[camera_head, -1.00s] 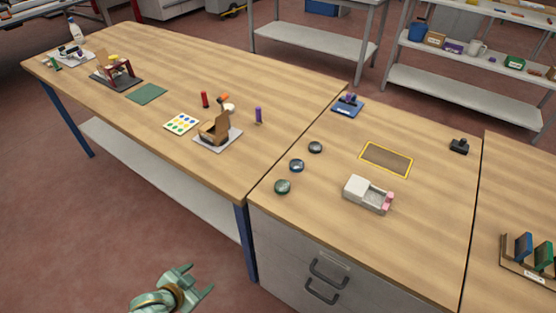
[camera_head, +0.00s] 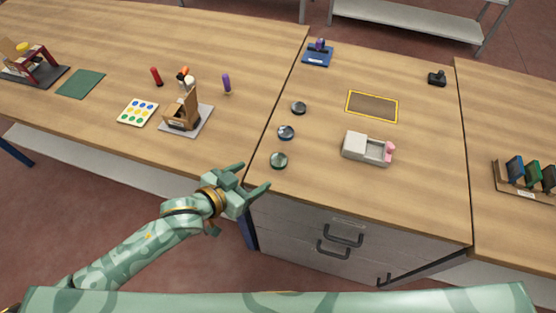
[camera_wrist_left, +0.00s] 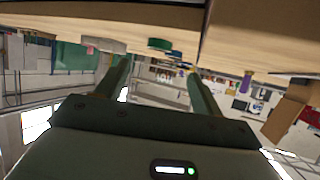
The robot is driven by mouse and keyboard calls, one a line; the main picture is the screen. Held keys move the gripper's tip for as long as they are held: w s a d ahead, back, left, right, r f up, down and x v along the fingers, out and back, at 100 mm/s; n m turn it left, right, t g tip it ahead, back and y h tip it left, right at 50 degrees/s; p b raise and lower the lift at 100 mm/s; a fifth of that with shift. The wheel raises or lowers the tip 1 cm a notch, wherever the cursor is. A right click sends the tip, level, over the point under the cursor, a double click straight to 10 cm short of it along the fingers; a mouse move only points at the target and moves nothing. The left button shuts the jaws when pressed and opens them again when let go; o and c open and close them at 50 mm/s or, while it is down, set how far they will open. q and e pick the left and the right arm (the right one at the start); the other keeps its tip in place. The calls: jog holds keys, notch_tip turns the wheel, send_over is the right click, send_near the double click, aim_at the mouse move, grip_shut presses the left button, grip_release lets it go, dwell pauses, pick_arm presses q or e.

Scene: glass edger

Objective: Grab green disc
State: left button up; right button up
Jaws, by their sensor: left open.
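The green disc (camera_head: 279,160) lies flat near the left front edge of the middle table in the head view. It also shows as a green disc (camera_wrist_left: 160,45) between and beyond my fingers in the left wrist view. A blue disc (camera_head: 286,132) and a dark grey disc (camera_head: 298,108) lie behind it in a row. My left gripper (camera_head: 254,178) is open and empty, just in front of the green disc and to its left, apart from it. Its two fingers also show in the wrist view (camera_wrist_left: 160,82). My right gripper is not in view.
A white and pink machine (camera_head: 368,149) stands right of the discs. A yellow-edged mat (camera_head: 372,106) lies behind it. A cardboard holder on a grey plate (camera_head: 186,118) stands to the left. Drawers with handles (camera_head: 340,235) are below the table edge.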

aim_at(278, 160)
pick_arm(q)
jog(key=b+x, duration=0.1)
jog(key=x, duration=0.3)
jog(key=shift+w, duration=0.15)
jog(key=b+x, duration=0.2)
jog(key=x, duration=0.3)
jog(key=shift+w+d, duration=0.2)
jog(key=shift+d, duration=0.1)
jog(key=shift+r, duration=0.1)
jog(key=c, duration=1)
jog(key=shift+c, duration=0.4)
